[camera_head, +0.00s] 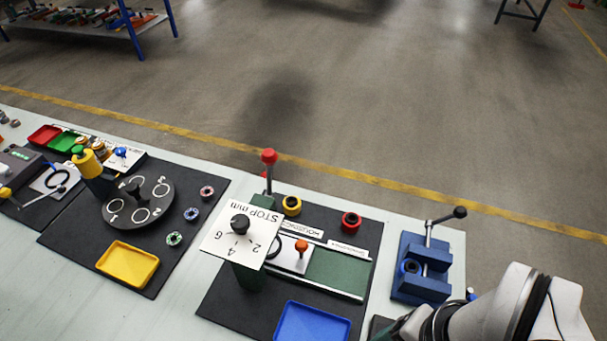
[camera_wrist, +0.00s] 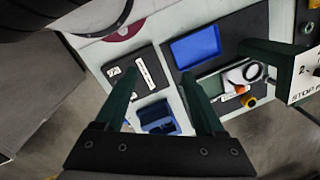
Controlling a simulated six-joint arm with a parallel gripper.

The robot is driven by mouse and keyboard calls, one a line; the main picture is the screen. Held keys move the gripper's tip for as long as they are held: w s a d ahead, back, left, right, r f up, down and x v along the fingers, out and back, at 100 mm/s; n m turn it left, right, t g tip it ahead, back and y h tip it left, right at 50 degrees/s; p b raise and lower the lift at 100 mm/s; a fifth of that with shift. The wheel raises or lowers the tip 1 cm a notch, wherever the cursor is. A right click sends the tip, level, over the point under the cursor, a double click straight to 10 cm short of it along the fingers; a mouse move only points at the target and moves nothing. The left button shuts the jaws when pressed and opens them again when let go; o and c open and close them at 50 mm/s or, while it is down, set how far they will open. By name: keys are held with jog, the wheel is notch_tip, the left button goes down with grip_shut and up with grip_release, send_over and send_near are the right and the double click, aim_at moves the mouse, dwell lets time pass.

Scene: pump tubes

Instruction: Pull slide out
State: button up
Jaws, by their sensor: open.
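The slide is a pale plate (camera_head: 291,261) with an orange knob (camera_head: 301,245) on it. It sits in a green track (camera_head: 338,272) between light rails, partly under the white stop-dial plate (camera_head: 238,232). In the wrist view the orange knob (camera_wrist: 240,89) shows small, to the right of my gripper. My gripper (camera_wrist: 159,73) is open and empty, with its two green fingers well apart. It is away from the slide and touches nothing that I can see. In the head view my arm is at the lower right and the fingertips cannot be made out.
A red-topped lever (camera_head: 269,157) stands behind the slide. A blue tray (camera_head: 312,322) lies in front. A blue clamp block (camera_head: 421,268) with a black-knobbed handle stands to the right. A round dial (camera_head: 138,203) and yellow tray (camera_head: 128,264) are to the left.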

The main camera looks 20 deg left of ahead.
jog(key=shift+w+a+r, duration=0.1)
jog(key=shift+w+r, duration=0.15)
jog(key=shift+c, duration=0.3)
jog(key=w+a+r+n+g, duration=0.1)
jog(key=w+a+r, duration=0.15)
jog(key=w, duration=0.45)
jog(key=w+a+r+n+g, duration=0.15)
jog(key=w+a, duration=0.25)
jog(key=w, duration=0.4)
jog(key=g+h, duration=0.1)
jog(key=g, duration=0.1)
send_over(301, 250)
jog(key=w, duration=0.7)
notch_tip(301, 250, down, 8)
jog(key=shift+n, duration=0.45)
jog(key=x, duration=1.4)
jog(key=shift+d+f, duration=0.3)
jog(key=shift+f, duration=0.05)
jog(key=shift+s+f, duration=0.1)
jog(key=shift+f, duration=0.3)
